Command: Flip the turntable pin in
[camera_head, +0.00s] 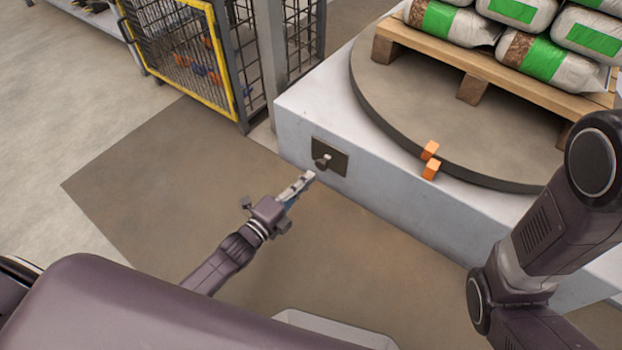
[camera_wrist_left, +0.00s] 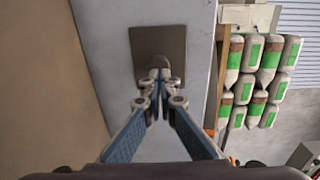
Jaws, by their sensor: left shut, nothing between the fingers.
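The turntable pin (camera_head: 323,161) is a small grey knob on a dark square plate (camera_head: 338,158) on the side of the white turntable base. My left gripper (camera_head: 308,176) is shut and empty, its tips just in front of the pin. In the left wrist view the shut fingertips (camera_wrist_left: 158,76) overlap the lower part of the plate (camera_wrist_left: 160,42) and hide most of the pin; I cannot tell whether they touch it. The round turntable (camera_head: 385,105) lies on top of the base. My right gripper is out of view.
A wooden pallet (camera_head: 500,73) with white and green bags (camera_head: 450,24) stands on the turntable. Orange blocks (camera_head: 430,168) sit at its edge. A yellow-framed mesh fence (camera_head: 180,45) stands at the back left. The floor left of the base is clear. My right arm crosses the right side.

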